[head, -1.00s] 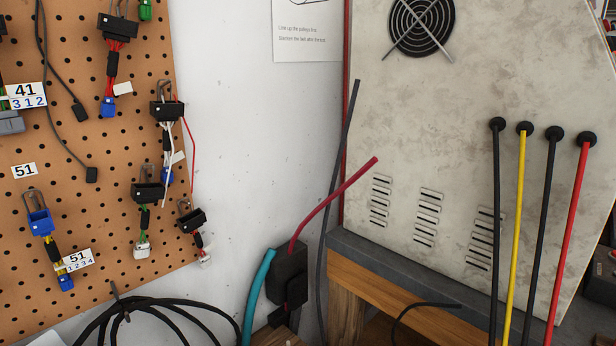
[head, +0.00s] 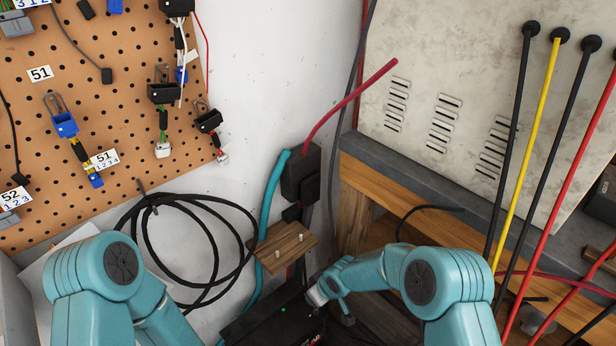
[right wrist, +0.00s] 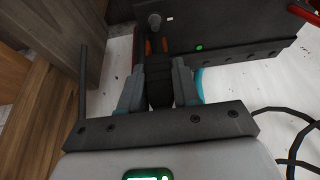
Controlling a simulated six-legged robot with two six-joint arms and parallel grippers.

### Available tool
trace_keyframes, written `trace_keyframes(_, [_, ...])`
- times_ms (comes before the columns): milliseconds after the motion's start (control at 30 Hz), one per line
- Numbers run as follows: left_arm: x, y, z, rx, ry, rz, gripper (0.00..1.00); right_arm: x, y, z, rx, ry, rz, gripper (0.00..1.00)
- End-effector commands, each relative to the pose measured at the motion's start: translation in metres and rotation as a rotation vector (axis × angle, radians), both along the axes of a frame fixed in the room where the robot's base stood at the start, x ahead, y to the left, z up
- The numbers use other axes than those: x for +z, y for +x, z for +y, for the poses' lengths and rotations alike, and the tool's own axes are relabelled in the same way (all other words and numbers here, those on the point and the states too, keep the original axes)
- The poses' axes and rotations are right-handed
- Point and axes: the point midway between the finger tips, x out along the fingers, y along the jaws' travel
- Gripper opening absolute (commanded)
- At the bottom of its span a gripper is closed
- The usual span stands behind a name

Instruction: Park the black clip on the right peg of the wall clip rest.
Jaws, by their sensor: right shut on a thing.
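The wall clip rest is a small wooden block (head: 270,262) on the white wall, with two pale pegs. The right peg (head: 302,238) and left peg (head: 278,254) both look bare. My right gripper (head: 316,297) is low, below and to the right of the rest, beside a black box. In the right wrist view my right gripper (right wrist: 158,88) is shut on the black clip (right wrist: 159,72). The clip's far end is close to a grey post on the box; I cannot tell whether they touch. My left arm shows at lower left, but its gripper is out of view.
The black box (head: 262,322) has a green light. A coiled black cable (head: 150,240) hangs left of the rest. A teal hose (head: 268,215) runs just behind the rest, and a wooden-framed bench (head: 365,185) stands to the right.

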Motion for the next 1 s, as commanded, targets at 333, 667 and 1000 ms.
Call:
trace_keyframes(333, [0.052,0.0,0.0,0.0,0.0,0.0,0.43,0.071,0.001,0.0,-0.001,0.002,-0.002,0.17])
trace_keyframes(667, [0.113,0.0,0.0,0.0,0.0,0.0,0.43,0.161,0.0,0.0,0.0,0.001,-0.002,0.17])
trace_keyframes(1000, [0.165,0.0,0.0,0.0,0.0,0.0,0.43,0.244,0.0,0.0,0.001,0.0,-0.002,0.17])
